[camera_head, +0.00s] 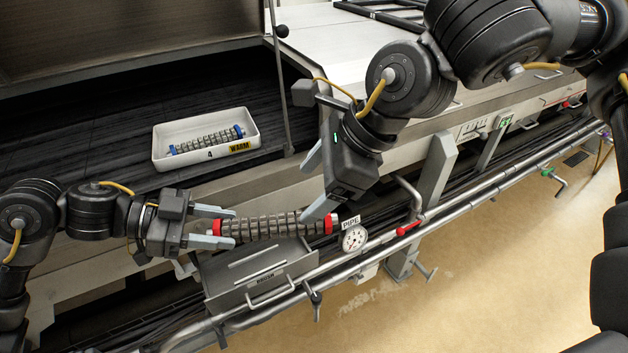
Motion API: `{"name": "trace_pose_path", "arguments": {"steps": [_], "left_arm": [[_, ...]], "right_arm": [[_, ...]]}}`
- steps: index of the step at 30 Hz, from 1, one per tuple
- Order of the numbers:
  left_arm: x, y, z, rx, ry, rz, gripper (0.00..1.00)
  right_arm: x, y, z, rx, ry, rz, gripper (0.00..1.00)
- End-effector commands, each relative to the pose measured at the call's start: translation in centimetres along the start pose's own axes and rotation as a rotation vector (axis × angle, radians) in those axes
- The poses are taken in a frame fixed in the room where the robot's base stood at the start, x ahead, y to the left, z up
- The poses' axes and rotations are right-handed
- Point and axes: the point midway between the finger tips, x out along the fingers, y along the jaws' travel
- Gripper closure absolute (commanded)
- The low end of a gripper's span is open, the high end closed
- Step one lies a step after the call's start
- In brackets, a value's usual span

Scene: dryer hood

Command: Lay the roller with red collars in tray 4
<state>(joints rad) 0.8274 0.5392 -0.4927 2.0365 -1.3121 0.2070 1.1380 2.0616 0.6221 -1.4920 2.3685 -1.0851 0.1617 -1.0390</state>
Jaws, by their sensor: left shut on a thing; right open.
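The roller with red collars (270,227) is a dark grey segmented bar with a red collar at each end. It lies about level in front of the hood's edge. My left gripper (224,227) is shut on its left end, at the red collar. My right gripper (314,183) is open and empty, above the roller's right part, with one fingertip close to the right collar; I cannot tell whether they touch. Tray 4 (160,152) is white, marked "4" and "WARM", on the dark bed at upper left. A similar roller with blue collars (205,141) lies in it.
A grey metal box (236,300) with a handle sits below the roller. A gauge (354,238) with a "PIPE" tag stands by its right end. A metal rail (440,220) runs along the front. A thin upright rod (279,90) stands right of tray 4.

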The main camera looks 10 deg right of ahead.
Motion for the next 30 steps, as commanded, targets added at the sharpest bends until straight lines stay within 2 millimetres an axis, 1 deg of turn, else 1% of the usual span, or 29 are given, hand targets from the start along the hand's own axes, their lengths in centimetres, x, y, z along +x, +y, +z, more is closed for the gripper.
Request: {"name": "trace_pose_path", "arguments": {"steps": [5, 8, 15, 21, 25, 30], "left_arm": [[0.0, 0.0, -0.1, 0.001, 0.002, -0.001, 0.87], [0.0, 0.0, -0.1, 0.001, 0.002, -0.001, 0.87], [0.0, 0.0, -0.1, 0.001, 0.002, -0.001, 0.87], [0.0, 0.0, -0.1, 0.001, 0.002, -0.001, 0.87], [0.0, 0.0, -0.1, 0.001, 0.002, -0.001, 0.87], [0.0, 0.0, -0.1, 0.001, 0.002, -0.001, 0.87]], "right_arm": [[1.1, 0.0, 0.0, 0.001, 0.000, 0.002, 0.26], [2.6, 0.0, 0.0, 0.002, 0.001, 0.003, 0.26], [7.2, 0.0, 0.1, 0.004, 0.000, 0.002, 0.26], [10.2, 0.0, 0.1, 0.004, -0.002, 0.000, 0.26], [11.4, 0.0, 0.1, 0.004, -0.003, -0.001, 0.26], [12.0, -0.1, 0.1, 0.004, -0.004, -0.003, 0.26]]}}
